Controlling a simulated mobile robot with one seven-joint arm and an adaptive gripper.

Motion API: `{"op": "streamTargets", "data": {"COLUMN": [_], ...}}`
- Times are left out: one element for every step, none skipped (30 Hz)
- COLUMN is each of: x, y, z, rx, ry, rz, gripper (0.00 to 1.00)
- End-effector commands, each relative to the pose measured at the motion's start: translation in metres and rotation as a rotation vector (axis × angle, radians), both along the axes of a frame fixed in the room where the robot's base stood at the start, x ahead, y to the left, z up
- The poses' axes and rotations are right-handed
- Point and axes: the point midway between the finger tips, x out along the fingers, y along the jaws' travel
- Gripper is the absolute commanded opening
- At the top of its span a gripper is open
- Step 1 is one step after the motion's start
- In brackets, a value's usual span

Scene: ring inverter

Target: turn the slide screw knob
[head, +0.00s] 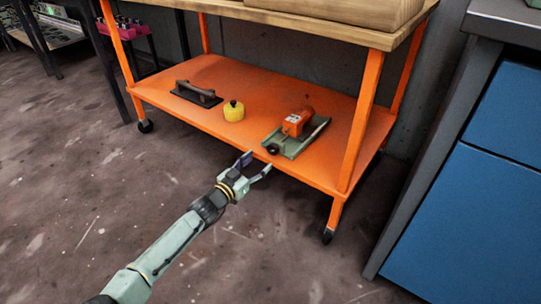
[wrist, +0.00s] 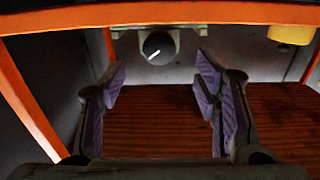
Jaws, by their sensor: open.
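The slide screw knob (head: 273,149) is a small dark round knob at the front end of a grey-green slide base (head: 300,144). An orange block (head: 297,122) sits on that base. In the wrist view the knob (wrist: 158,47) shows face-on with a white mark, above and between the fingertips as pictured. My gripper (head: 256,164) is open and empty in front of the shelf edge, near the knob and apart from it. Its two purple-padded fingers (wrist: 162,80) are spread wide in the wrist view.
The device stands at the front edge of an orange cart shelf (head: 185,107). A yellow weight-like object (head: 234,111) and a dark handled tool (head: 197,93) lie to its left. An orange cart leg (head: 361,120) stands to the right. The wooden top (head: 330,25) overhangs the shelf.

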Motion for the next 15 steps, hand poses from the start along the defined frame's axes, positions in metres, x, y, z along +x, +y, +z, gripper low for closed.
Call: {"op": "streamTargets", "data": {"x": [0.008, 0.013, 0.020, 0.024, 0.028, 0.034, 0.037, 0.041, 0.045, 0.047, 0.050, 0.052, 0.053, 0.054, 0.056], "y": [-0.009, -0.012, -0.016, -0.020, -0.022, -0.027, -0.029, -0.031, -0.034, -0.036, -0.037, -0.039, -0.039, -0.040, -0.041], "z": [-0.003, -0.003, -0.003, -0.003, -0.003, -0.002, -0.002, -0.003, -0.002, -0.002, -0.002, -0.001, -0.001, -0.001, -0.001], "rx": [0.000, 0.000, 0.000, 0.000, 0.000, -0.001, -0.002, -0.001, -0.002, -0.002, -0.002, -0.002, -0.002, -0.002, -0.002], "ry": [-0.001, 0.000, 0.000, 0.000, 0.000, 0.000, 0.000, 0.001, 0.001, 0.001, 0.001, 0.001, 0.001, 0.001, 0.001], "rz": [-0.005, -0.003, -0.003, -0.004, -0.003, -0.003, -0.003, -0.003, -0.002, -0.001, -0.002, -0.001, 0.000, 0.000, 0.000], "gripper": [0.56, 0.56, 0.56, 0.56, 0.56, 0.56, 0.56, 0.56, 0.56, 0.56, 0.56, 0.56, 0.56, 0.56, 0.56]}}
